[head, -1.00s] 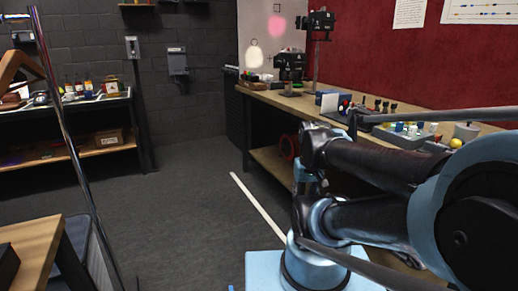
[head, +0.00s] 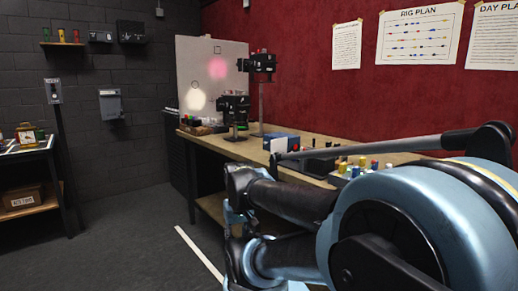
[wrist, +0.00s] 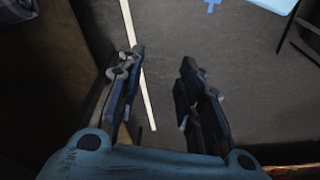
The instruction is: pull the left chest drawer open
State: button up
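No chest drawer can be clearly made out in either view. A dark upright cabinet (head: 179,150) stands at the far left end of the workbench in the head view, partly hidden by the bench; I cannot tell whether it is the chest. In the head view my arm fills the lower right, and the gripper's fingers cannot be picked out there.
A wooden workbench (head: 250,151) runs along the red wall, holding a blue-and-white box (head: 283,143), lamps on stands and small coloured items. A shelf unit (head: 40,211) stands at the left. Open floor with a white line (head: 197,254) lies between them.

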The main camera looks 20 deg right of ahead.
aim_at(264, 143)
jog(key=w+d+r+n+t+h, duration=0.1)
jog(key=w+d+r+n+h, duration=0.4)
jog(key=w, duration=0.6)
jog(key=w+d+r+n+h, duration=0.4)
jog(key=w+d+r+n, duration=0.3)
jog(key=w, duration=0.4)
jog(key=w+r+n+t+h, duration=0.25)
jog(key=w+n+h, duration=0.2)
jog(key=w, duration=0.75)
jog(key=w+r+n+t+h, duration=0.1)
jog(key=w+r+n+h, duration=0.3)
jog(key=w, duration=0.8)
jog(key=shift+n+g+y, duration=0.25)
jog(key=shift+n, duration=0.4)
jog(key=x, duration=0.5)
jog(key=f+x, duration=0.1)
jog(key=x, duration=1.1)
jog(key=shift+w+f, duration=0.1)
jog(key=shift+f, duration=0.05)
grip_shut()
